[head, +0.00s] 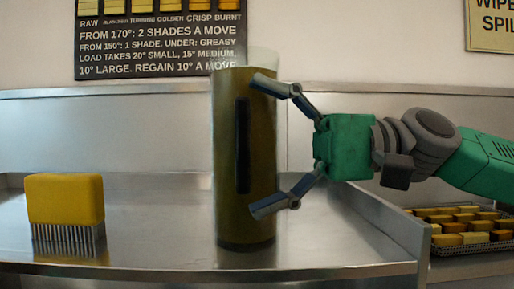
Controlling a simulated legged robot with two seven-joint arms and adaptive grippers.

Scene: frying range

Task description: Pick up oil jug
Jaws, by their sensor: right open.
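The oil jug (228,160) is a tall, dark olive cylinder with a pale clear rim and a black vertical strip on its front. It stands upright on the steel counter. My right gripper (265,145) comes in from the right at the jug's side. Its two fingers are spread wide, one near the jug's upper part and one near its lower part. The fingertips overlap the jug in the head view; whether they touch it I cannot tell. My left gripper is not in view.
A yellow block brush with metal bristles (64,200) stands on the counter at left. A tray of yellow and brown blocks (462,238) sits lower at right, past the counter's raised edge (385,225). The steel counter (150,220) between brush and jug is clear. Signs hang behind.

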